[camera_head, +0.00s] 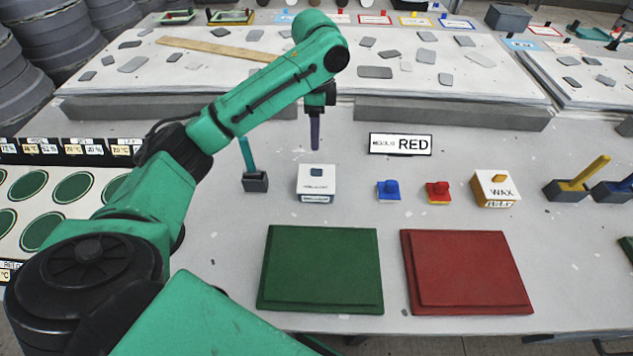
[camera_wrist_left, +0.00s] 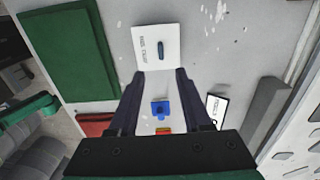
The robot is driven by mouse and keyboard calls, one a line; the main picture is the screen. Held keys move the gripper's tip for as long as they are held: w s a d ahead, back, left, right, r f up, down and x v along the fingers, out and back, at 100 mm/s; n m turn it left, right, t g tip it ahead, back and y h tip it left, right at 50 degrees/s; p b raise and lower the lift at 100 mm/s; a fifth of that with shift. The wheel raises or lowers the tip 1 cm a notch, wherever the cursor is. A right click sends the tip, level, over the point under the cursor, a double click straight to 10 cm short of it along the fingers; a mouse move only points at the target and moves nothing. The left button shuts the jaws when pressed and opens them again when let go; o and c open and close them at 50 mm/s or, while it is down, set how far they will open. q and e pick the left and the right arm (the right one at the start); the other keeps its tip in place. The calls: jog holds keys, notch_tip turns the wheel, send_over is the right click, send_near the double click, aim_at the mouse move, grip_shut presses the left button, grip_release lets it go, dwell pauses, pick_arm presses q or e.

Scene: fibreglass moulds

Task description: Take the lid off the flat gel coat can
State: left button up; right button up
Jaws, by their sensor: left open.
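The flat gel coat can (camera_head: 316,192) is a low white square can standing on the table behind the green panel. Its white lid (camera_wrist_left: 146,46) carries a small dark blue knob (camera_wrist_left: 160,49) and sits on top of the can. My left gripper (camera_head: 315,146) is above and just behind the can in the head view, pointing down. In the left wrist view the left gripper (camera_wrist_left: 160,73) has its two dark fingers apart with nothing between the tips. The lid shows just beyond the fingertips, and the knob is not between them. My right gripper is in neither view.
A dark holder with a teal handle (camera_head: 255,181) stands left of the can. A blue pot (camera_head: 388,191), a red pot (camera_head: 437,192) and a wax tin (camera_head: 494,190) stand to its right. Green (camera_head: 320,268) and red (camera_head: 465,270) panels lie in front.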

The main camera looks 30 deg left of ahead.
aim_at(316, 169)
pick_arm(q)
notch_tip(316, 169, down, 12)
jog(key=p, duration=0.3)
jog(key=shift+w+f, duration=0.1)
jog(key=shift+f, duration=0.15)
grip_shut()
